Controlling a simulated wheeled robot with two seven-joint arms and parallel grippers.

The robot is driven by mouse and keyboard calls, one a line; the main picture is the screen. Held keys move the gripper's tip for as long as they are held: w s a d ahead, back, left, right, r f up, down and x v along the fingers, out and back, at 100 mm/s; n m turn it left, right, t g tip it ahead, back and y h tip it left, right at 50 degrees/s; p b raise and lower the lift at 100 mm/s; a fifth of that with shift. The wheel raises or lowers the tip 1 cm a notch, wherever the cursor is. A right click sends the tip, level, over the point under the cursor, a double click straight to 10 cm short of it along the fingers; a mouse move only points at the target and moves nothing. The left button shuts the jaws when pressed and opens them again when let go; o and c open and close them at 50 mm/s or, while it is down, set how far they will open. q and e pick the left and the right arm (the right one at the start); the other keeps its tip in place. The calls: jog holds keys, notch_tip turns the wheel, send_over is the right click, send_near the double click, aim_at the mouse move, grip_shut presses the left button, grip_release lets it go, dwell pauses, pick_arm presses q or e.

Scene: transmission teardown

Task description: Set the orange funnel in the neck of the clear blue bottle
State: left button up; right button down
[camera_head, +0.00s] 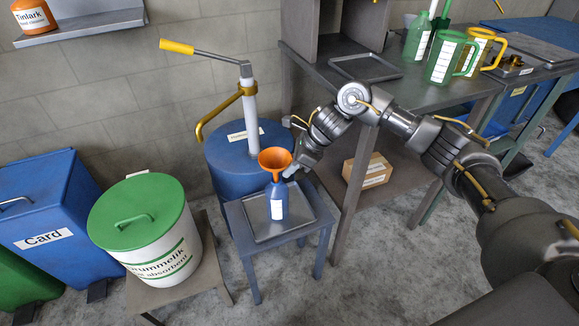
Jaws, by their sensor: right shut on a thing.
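The orange funnel (274,158) is upright with its wide mouth up, directly over the blue bottle (278,205). Its narrow spout meets the bottle's neck, but I cannot tell how deep it sits. The bottle has a white label and stands upright on a grey tray (262,238) on a small blue-grey stand. My right gripper (289,172) comes in from the right and is shut on the funnel at its lower side, just above the bottle. My left gripper is out of view.
A blue drum (225,168) with a yellow-handled pump stands close behind the bottle. A white bin with a green lid (137,210) is to the left. A grey workbench (400,90) with green jugs is at right, with a cardboard box (368,171) below.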

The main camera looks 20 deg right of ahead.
aim_at(287, 159)
jog(key=shift+f+b, duration=1.4)
jog(key=shift+f, duration=0.1)
dwell(0.7)
jog(key=c, duration=0.7)
grip_release()
dwell(0.4)
jog(key=shift+r+p, duration=2.1)
jog(key=shift+r, duration=1.45)
jog(key=shift+r, duration=0.1)
